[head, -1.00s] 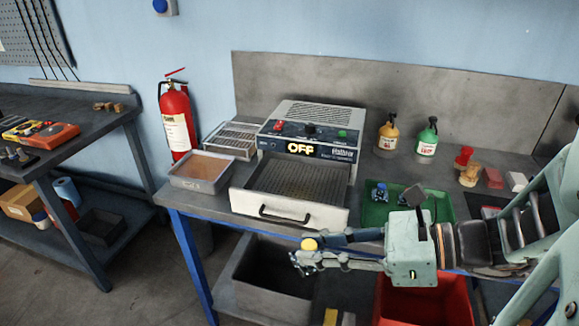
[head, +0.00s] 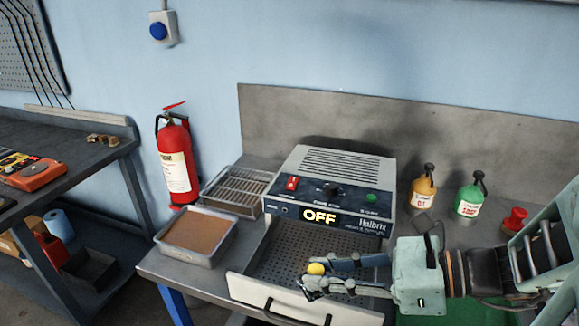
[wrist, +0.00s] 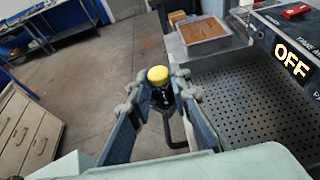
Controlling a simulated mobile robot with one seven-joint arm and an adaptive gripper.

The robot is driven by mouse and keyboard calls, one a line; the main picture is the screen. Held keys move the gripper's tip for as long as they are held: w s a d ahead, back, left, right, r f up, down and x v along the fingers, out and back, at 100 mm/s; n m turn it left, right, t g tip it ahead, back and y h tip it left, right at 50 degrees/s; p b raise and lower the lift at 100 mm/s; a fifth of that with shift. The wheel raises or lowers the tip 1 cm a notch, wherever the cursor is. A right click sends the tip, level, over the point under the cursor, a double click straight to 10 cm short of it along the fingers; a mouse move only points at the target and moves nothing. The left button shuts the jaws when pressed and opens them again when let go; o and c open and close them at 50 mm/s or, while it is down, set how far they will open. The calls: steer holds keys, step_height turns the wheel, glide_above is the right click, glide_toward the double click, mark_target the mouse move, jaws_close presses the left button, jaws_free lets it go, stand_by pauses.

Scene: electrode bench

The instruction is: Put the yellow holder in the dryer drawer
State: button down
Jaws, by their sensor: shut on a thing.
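My gripper (head: 309,281) is shut on the yellow holder (head: 316,268), a small piece with a round yellow top and a dark body. In the wrist view the yellow top (wrist: 158,74) stands upright between the fingertips (wrist: 161,95). The dryer (head: 335,190) is a grey box with an OFF display. Its drawer (head: 275,255) is pulled out, with an empty perforated floor (wrist: 262,115). In the head view the holder overlaps the drawer's front part. In the wrist view it appears near the drawer's front edge. Its height above the drawer is hard to tell.
A tray with a brown surface (head: 197,234) and a wire rack (head: 238,187) lie left of the dryer. An orange bottle (head: 423,191) and a green bottle (head: 468,202) stand to its right. The drawer handle (wrist: 178,137) sits below the fingers in the wrist view.

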steer(key=shift+w+a+p, duration=0.35)
steer(key=shift+w+p, duration=0.25)
steer(key=shift+p, duration=0.35)
steer(key=b, duration=0.9)
glide_above(291, 277)
steer(key=f, duration=0.9)
steer(key=shift+s+d, duration=0.1)
steer(key=shift+s, duration=0.25)
steer(key=shift+w+f, duration=0.2)
steer(key=shift+f, duration=0.2)
step_height(291, 277, down, 3)
steer(key=b, duration=0.3)
steer(key=shift+w, duration=0.15)
steer(key=shift+b, duration=0.3)
steer(key=shift+f, duration=0.2)
steer(key=c, duration=1.8)
jaws_free()
steer(key=shift+o, duration=0.2)
steer(key=shift+r, duration=0.15)
